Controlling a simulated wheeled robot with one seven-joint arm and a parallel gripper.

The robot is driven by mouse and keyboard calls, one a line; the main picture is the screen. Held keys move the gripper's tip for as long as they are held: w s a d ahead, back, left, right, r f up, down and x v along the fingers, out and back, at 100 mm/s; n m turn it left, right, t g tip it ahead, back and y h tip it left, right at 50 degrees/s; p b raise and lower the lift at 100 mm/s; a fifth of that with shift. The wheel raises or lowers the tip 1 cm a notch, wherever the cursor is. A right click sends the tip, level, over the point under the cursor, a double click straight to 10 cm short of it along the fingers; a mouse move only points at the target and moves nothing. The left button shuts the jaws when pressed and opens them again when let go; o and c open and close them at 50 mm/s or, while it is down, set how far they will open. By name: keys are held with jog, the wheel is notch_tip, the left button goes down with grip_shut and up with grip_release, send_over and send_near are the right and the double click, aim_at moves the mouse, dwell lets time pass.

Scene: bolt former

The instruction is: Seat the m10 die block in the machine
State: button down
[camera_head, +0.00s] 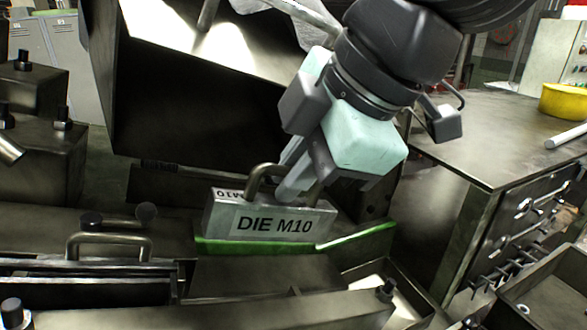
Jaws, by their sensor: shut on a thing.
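The M10 die block (270,225) is a grey metal block marked "DIE M10" with a bent handle on top. It is in the middle of the head view, slightly tilted, just above or on a green-edged strip (300,246) of the machine; I cannot tell whether it touches. My gripper (290,185) comes down from the upper right and is shut on the block's handle. The fingers hide part of the handle. The machine (265,275) is dark metal, with a bed and slots around the block.
A handled metal part (108,246) with dark knobs sits to the left. A dark hood (195,110) rises behind the block. A bench (490,130) with a yellow container (565,101) stands at the right, with tools hanging on its side. An open tray (550,295) is at lower right.

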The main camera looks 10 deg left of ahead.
aim_at(280, 217)
jog(key=shift+s+a+f+b, duration=0.25)
jog(key=shift+f+b, duration=0.2)
jog(key=shift+f, duration=0.4)
jog(key=shift+s+a+f+b, duration=0.1)
jog(key=shift+a+f+b, duration=0.35)
jog(key=shift+f, duration=0.45)
jog(key=shift+s+a+f+b, duration=0.25)
jog(key=shift+f+b, duration=0.2)
jog(key=shift+f, duration=0.4)
jog(key=shift+a+f+b, duration=0.2)
jog(key=shift+f+b, duration=0.35)
jog(key=shift+b, duration=0.25)
jog(key=shift+s+a+f+b, duration=0.2)
jog(key=shift+a+f+b, duration=0.1)
jog(key=shift+f+b, duration=0.55)
jog(key=shift+s+a+f+b, duration=0.2)
jog(key=shift+a+f+b, duration=0.15)
jog(key=shift+f+b, duration=0.55)
jog(key=shift+s+a+f+b, duration=0.2)
jog(key=shift+a+f+b, duration=0.1)
jog(key=shift+f+b, duration=0.55)
dwell(2.0)
